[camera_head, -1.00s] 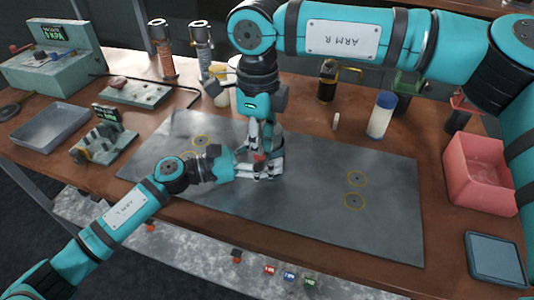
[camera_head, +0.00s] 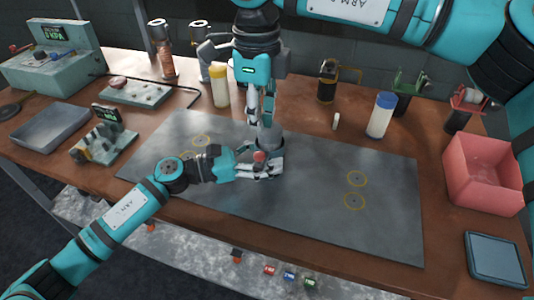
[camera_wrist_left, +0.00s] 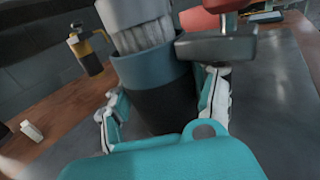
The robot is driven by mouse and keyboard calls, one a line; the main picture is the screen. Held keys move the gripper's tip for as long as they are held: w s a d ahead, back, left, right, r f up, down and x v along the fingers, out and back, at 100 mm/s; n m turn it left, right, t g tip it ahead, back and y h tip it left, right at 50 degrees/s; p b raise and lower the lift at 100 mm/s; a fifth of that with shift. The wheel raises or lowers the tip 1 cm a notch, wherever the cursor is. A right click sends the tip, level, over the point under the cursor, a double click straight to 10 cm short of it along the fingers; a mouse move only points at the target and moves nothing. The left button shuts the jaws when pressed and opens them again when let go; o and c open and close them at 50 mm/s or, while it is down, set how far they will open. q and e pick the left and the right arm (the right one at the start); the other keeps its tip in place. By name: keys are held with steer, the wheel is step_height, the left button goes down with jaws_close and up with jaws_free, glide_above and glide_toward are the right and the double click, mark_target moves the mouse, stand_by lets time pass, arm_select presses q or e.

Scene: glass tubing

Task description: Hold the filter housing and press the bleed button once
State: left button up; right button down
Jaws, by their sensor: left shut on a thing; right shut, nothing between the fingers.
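The filter housing (camera_head: 270,142) is a grey upright cylinder on the dark mat (camera_head: 310,210), partly hidden by my grippers. In the left wrist view its body (camera_wrist_left: 153,72) is dark grey-blue with a ribbed pale section on top. A red part (camera_head: 259,156), seemingly the bleed button, shows on its near side; a red piece on a grey bracket (camera_wrist_left: 215,45) shows beside it in the wrist view. My left gripper (camera_head: 262,168) is shut around the housing's lower body. My right gripper (camera_head: 260,122) is shut and empty, pointing down just above the housing; contact cannot be told.
A yellow-capped bottle (camera_head: 219,86) and a blue-capped bottle (camera_head: 381,115) stand behind the mat. A pink bin (camera_head: 482,175) is at the right, a grey tray (camera_head: 50,128) at the left. The mat's right part, with yellow-ringed marks, is clear.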

steer(key=shift+r, duration=0.15)
step_height(320, 180, up, 12)
stand_by(0.6)
arm_select(q)
steer(key=o, duration=1.4)
steer(key=shift+a, duration=0.1)
